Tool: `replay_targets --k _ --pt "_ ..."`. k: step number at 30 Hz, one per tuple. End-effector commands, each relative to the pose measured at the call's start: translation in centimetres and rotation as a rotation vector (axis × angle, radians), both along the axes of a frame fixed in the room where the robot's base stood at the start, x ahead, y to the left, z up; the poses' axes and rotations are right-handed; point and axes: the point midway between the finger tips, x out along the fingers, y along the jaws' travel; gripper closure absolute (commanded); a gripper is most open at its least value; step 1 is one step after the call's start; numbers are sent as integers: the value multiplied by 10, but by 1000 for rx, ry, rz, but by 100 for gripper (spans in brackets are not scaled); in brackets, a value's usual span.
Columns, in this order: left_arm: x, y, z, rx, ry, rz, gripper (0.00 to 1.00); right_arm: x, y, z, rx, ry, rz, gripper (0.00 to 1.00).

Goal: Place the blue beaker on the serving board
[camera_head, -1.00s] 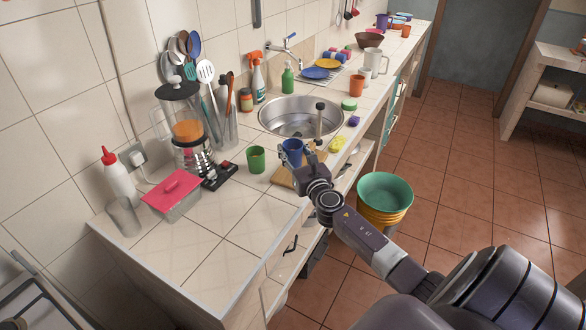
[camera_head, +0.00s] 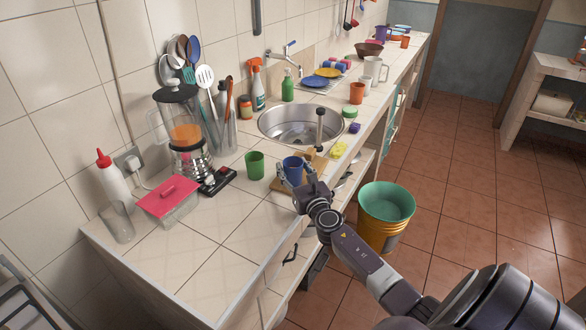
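The blue beaker (camera_head: 293,168) is upright over the wooden serving board (camera_head: 281,187), near the counter's front edge. My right gripper (camera_head: 295,178) has its fingers around the beaker and looks shut on it. The beaker's base is partly hidden by the gripper, so I cannot tell for sure whether it touches the board. Part of the board is also hidden behind the gripper and beaker. My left gripper is not in view.
A green cup (camera_head: 255,165) stands just left of the board. The sink (camera_head: 300,121) with its tap lies behind it, and a yellow sponge (camera_head: 338,149) is to the right. A pink-lidded box (camera_head: 168,198) and a blender (camera_head: 187,136) stand left.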

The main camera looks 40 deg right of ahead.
Motion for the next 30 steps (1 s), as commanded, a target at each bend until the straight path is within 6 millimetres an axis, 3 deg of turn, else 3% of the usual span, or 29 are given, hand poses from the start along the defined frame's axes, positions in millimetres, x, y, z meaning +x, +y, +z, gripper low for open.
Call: replay_targets --k 13,30 --pt "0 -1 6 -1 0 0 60 -1 0 6 0 0 0 41" --pt "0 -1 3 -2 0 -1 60 -95 32 1 0 2 2 41"
